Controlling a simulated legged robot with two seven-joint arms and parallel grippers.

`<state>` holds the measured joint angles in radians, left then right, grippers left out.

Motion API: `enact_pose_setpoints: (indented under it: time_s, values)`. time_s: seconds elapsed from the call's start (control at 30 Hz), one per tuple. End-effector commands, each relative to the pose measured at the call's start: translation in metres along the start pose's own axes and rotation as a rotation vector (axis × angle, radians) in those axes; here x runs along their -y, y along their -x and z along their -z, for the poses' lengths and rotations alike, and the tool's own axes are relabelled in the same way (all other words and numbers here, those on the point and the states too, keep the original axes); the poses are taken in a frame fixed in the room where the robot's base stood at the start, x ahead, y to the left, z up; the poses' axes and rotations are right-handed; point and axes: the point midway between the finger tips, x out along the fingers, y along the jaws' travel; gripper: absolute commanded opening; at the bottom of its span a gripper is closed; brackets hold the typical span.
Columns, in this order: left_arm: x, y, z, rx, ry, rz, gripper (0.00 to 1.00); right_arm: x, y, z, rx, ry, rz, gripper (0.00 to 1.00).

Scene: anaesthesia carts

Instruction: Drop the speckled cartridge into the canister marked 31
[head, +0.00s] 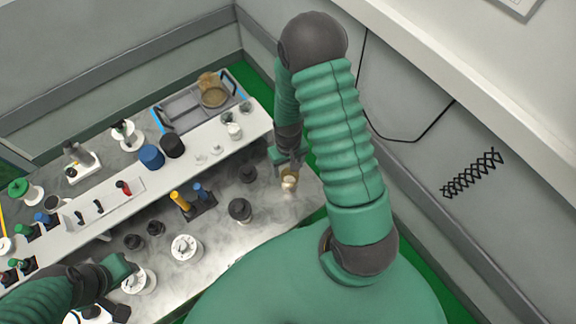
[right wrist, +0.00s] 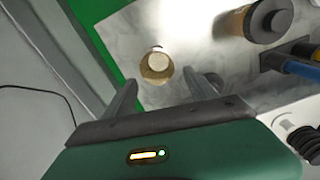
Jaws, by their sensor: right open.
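A small round tan-and-white item (head: 289,181) stands on the marble counter near its right end. It also shows in the right wrist view (right wrist: 156,66), with a pale round top; I cannot tell whether it is the speckled cartridge. My right gripper (head: 290,166) is open over it, and in the right wrist view the item appears just beyond the two spread fingertips, not gripped. White canisters with round tops stand at the front, one in the middle (head: 186,248) and one farther left (head: 138,281). No number 31 is readable. My left gripper (head: 122,290) is at lower left, its jaws unclear.
A dark-topped jar (head: 240,210) and a black holder (head: 198,207) with yellow and blue items stand left of my right gripper. A raised white shelf (head: 150,184) crosses the counter behind. A blue-edged tray (head: 182,108) is at the back. The wall is close on the right.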

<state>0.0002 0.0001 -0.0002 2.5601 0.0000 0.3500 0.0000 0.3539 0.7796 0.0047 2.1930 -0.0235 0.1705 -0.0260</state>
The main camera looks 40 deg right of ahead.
Motion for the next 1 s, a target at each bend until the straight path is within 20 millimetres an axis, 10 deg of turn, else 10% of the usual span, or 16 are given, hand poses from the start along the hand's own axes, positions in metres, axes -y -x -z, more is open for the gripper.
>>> enact_pose_setpoints:
  time_s: [0.17, 0.63, 1.0]
  values:
    - [0.0, 0.034, 0.008, -0.001, 0.0, 0.0, 0.36, 0.0, 0.039, 0.0, -0.001, -0.001, 0.0, 0.66]
    - [0.0, 0.027, 0.006, 0.0, 0.0, 0.0, 0.36, 0.002, 0.036, 0.001, -0.003, 0.003, -0.001, 0.66]
    - [0.0, -0.124, -0.03, 0.001, 0.0, 0.0, 0.36, 0.084, 0.025, -0.029, -0.186, 0.236, 0.019, 0.66]
